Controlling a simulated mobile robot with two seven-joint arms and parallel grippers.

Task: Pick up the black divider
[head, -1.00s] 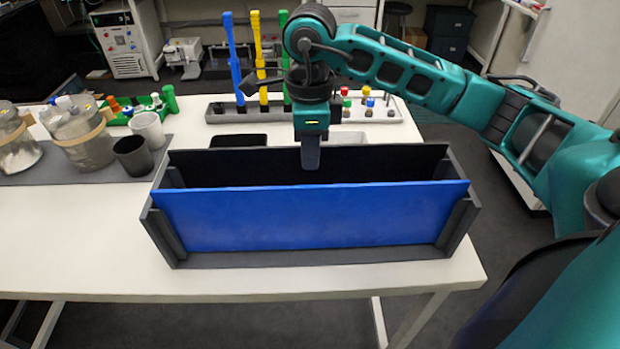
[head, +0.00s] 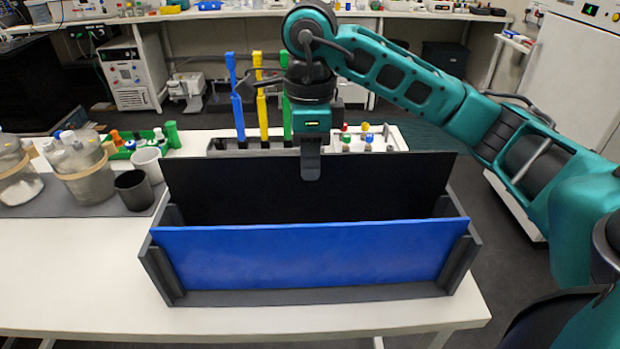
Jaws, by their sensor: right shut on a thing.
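The black divider (head: 225,190) is a wide thin dark panel standing upright at the back of a dark grey rack (head: 300,297) in the head view. Its top edge stands well above the rack's side posts, and its lower part is hidden behind the blue divider. My right gripper (head: 310,170) is shut on the top edge of the black divider near its middle, pointing down. The blue divider (head: 310,255) stands upright in the front of the rack. My left gripper is not in view.
The rack stands on a white table (head: 75,270). At left on a grey mat are glass jars (head: 85,175), a black cup (head: 134,190) and a white cup (head: 147,163). Behind stands a tool rack with blue, yellow and green tools (head: 262,110).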

